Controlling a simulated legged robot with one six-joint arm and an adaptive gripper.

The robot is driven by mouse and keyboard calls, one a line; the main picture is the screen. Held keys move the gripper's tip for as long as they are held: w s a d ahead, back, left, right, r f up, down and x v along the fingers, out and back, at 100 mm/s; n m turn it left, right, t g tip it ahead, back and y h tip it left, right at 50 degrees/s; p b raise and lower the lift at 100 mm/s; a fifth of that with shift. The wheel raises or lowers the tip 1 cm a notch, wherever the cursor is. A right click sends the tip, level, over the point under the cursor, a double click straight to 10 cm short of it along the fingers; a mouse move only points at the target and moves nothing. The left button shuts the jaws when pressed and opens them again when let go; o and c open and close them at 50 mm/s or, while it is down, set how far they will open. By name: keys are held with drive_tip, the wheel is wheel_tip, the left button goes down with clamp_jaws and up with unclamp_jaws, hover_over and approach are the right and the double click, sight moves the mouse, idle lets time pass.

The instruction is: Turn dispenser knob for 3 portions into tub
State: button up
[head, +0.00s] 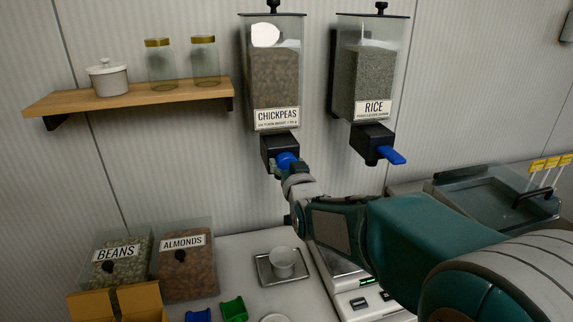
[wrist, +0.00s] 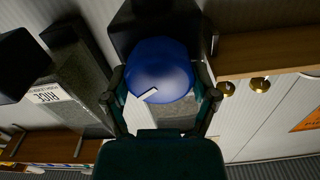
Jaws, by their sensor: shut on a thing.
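The chickpeas dispenser (head: 272,75) hangs on the wall, with a black outlet block (head: 279,147) under it. Its blue knob (head: 286,160) is at the front of that block. In the wrist view the round blue knob (wrist: 160,68) sits between both fingers. My gripper (wrist: 161,95) is shut on the knob; my arm hides part of it in the head view. A white tub (head: 283,262) stands on a small metal tray (head: 262,272) on the counter, below the dispenser. The inside of the tub is too small to judge.
A wooden shelf (head: 135,98) with jars is at left. Bins of beans (head: 118,258) and almonds (head: 187,265) stand below. A scale (head: 362,302) is partly behind my arm.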

drive_tip(key=m, duration=0.3)
drive_tip(key=f+m, duration=0.1)
drive_tip(key=m, duration=0.1)
drive_tip(key=shift+m, duration=0.7)
drive_tip(key=o, duration=0.9)
drive_tip(key=shift+o, duration=0.5)
drive_tip(key=shift+r, duration=0.2)
drive_tip(key=v, duration=1.1)
drive_tip(key=shift+s, duration=0.4)
